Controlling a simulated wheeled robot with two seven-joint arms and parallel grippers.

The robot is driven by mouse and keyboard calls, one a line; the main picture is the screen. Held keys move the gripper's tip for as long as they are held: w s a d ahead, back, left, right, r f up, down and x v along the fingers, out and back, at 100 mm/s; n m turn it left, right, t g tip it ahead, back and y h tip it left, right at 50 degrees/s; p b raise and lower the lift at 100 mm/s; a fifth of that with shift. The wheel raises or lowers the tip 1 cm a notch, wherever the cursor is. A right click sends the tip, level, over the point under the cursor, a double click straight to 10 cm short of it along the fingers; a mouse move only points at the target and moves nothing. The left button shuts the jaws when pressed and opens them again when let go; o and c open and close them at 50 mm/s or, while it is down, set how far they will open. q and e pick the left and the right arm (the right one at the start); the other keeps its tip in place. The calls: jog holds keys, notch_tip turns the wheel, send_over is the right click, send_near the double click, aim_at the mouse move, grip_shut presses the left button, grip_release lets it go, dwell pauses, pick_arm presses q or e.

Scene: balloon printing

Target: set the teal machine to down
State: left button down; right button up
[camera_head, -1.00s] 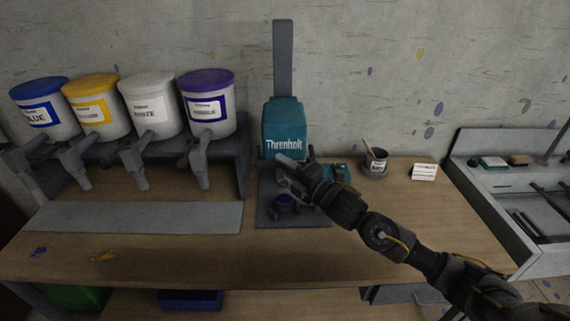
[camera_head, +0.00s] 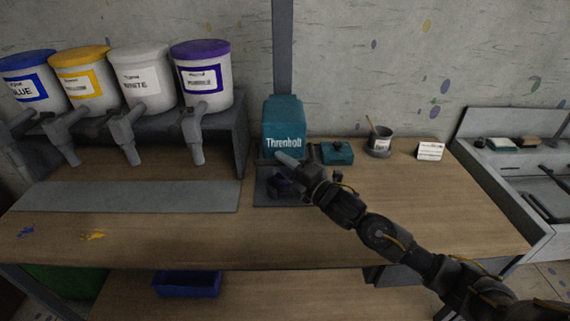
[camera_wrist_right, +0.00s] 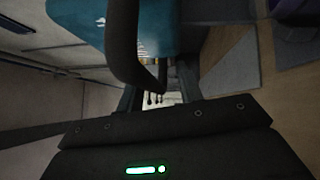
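The teal machine (camera_head: 283,127), labelled Threnholt, sits on a tall grey post (camera_head: 283,60). Its head is low, close above a grey base plate (camera_head: 262,198). A dark purple cup-like thing (camera_head: 279,186) on the plate is partly hidden. My right gripper (camera_head: 288,163) is at the machine's lower front edge and covers part of it. In the right wrist view the teal body (camera_wrist_right: 160,30) is close, and a dark curved bar (camera_wrist_right: 124,50) crosses in front of it. I cannot tell whether the fingers are shut on that bar. My left gripper is out of view.
Several paint buckets (camera_head: 205,80) with spouts stand at the left above a grey strip (camera_head: 130,197). A small teal box (camera_head: 337,153), a brush cup (camera_head: 379,142) and a white card (camera_head: 430,150) lie to the right.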

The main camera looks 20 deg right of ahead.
jog(key=shift+r, duration=0.1)
jog(key=b+v, duration=0.3)
jog(key=v, duration=0.7)
jog(key=shift+s+d, duration=0.2)
jog(key=shift+s, duration=0.15)
